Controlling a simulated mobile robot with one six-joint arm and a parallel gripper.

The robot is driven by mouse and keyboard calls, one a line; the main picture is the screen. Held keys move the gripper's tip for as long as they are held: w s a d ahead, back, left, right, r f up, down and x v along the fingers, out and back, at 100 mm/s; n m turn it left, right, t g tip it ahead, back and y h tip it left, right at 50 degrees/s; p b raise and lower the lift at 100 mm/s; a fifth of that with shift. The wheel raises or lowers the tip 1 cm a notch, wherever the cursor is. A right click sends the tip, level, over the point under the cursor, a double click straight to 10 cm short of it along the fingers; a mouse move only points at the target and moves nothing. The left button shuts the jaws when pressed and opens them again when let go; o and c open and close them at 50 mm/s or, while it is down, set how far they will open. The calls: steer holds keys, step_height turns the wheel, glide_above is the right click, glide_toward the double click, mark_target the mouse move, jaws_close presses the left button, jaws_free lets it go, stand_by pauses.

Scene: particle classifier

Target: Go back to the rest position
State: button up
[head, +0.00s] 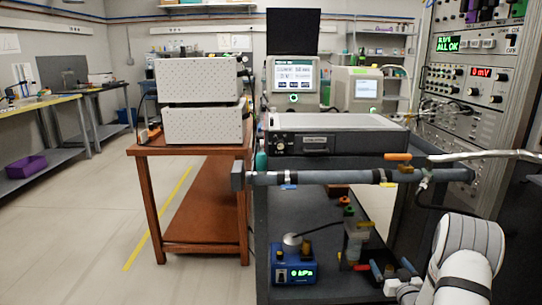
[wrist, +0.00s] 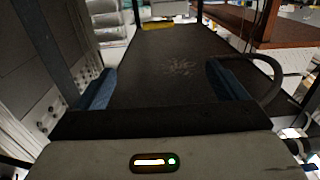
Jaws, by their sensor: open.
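My gripper (wrist: 162,88) shows in the wrist view with its two blue fingers spread wide apart. Nothing is held between them. A dark, scuffed surface lies beyond the fingers. In the head view my white arm (head: 465,255) enters at the lower right, beside the dark cart (head: 330,205). The gripper's fingers cannot be made out clearly there.
An instrument rack (head: 470,110) stands at right. A wooden table (head: 190,150) and open floor (head: 95,235) are at left.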

steer(key=s+a+r+g+h+p, duration=0.1)
steer(key=s+a+r+g+p, duration=0.15)
steer(key=r+p, duration=0.55)
steer(key=s+a+r+g+h+p, duration=0.1)
steer(key=s+a+r+g+p, duration=0.2)
steer(key=r, duration=1)
steer(key=s+a+r+g+h+p, duration=0.1)
steer(key=s+a+r+g+p, duration=0.2)
steer(key=r+p, duration=0.55)
steer(key=s+a+r+g+p, duration=0.2)
steer(key=s+a+r+p, duration=0.2)
steer(key=s, duration=0.5)
steer(key=s+a+r+g+y+p, duration=0.1)
steer(key=s+a+r+p, duration=0.3)
steer(key=s+r, duration=0.5)
steer(key=s+a+r+g+y+p, duration=0.1)
steer(key=s+a+r+g+p, duration=0.3)
steer(key=s+a+r, duration=0.3)
steer(key=s, duration=0.4)
steer(key=shift+r+m+p, duration=0.25)
steer(key=shift+m+p, duration=0.05)
steer(key=shift+p, duration=0.1)
steer(key=shift+c, duration=0.3)
